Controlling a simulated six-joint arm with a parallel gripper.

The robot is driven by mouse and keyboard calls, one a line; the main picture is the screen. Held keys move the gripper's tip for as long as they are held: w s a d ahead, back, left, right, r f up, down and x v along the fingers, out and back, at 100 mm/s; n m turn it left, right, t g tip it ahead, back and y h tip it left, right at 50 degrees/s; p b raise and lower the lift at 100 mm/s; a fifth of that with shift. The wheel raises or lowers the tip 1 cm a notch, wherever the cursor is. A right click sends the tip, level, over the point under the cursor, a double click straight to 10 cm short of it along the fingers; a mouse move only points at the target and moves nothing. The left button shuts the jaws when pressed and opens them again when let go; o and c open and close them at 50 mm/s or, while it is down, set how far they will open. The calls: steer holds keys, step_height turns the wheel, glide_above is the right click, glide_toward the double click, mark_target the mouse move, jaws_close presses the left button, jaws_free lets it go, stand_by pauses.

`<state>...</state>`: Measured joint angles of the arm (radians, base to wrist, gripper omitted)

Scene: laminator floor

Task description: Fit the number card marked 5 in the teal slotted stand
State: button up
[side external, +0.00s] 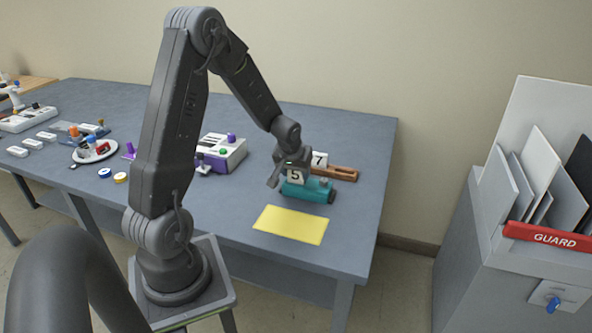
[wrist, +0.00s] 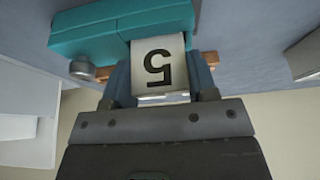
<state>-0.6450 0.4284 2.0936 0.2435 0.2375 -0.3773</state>
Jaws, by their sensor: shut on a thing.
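The number card marked 5 (side external: 296,176) is upright at the teal slotted stand (side external: 318,191) in the side external view. My gripper (side external: 283,168) is shut on the card, with a finger on each side. In the wrist view the card (wrist: 160,65) shows upside down between the fingers (wrist: 160,85), and its far edge meets the teal stand (wrist: 90,38). The slot is hidden, so I cannot tell how deep the card sits. A grey knob (wrist: 82,69) is on the stand's end.
A card marked 7 (side external: 319,159) stands in a wooden holder (side external: 340,173) just behind the teal stand. A yellow sheet (side external: 290,225) lies in front. A white and purple device (side external: 222,152) stands to the left. The table's right end is clear.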

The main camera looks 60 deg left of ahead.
steer(key=o, duration=1.3)
steer(key=shift+r, duration=0.15)
steer(key=shift+r, duration=3.65)
steer(key=s+d+r+m+t+h, duration=0.1)
steer(key=s+d+r+m, duration=0.2)
steer(key=d, duration=0.4)
steer(key=s+d+r+m, duration=0.1)
steer(key=s+d+r, duration=0.1)
steer(key=d+r, duration=0.4)
steer(key=s+d+r+m+t+h, duration=0.1)
steer(key=s+d+r+m, duration=0.15)
steer(key=d, duration=0.55)
steer(key=s+d+m, duration=0.1)
steer(key=s+d, duration=0.3)
steer(key=s, duration=0.1)
steer(key=s+d+r+m+h, duration=0.1)
steer(key=s+d, duration=0.1)
steer(key=s, duration=0.1)
steer(key=shift+s+d+r+m, duration=0.1)
steer(key=shift+d+m, duration=0.05)
steer(key=shift+m, duration=0.2)
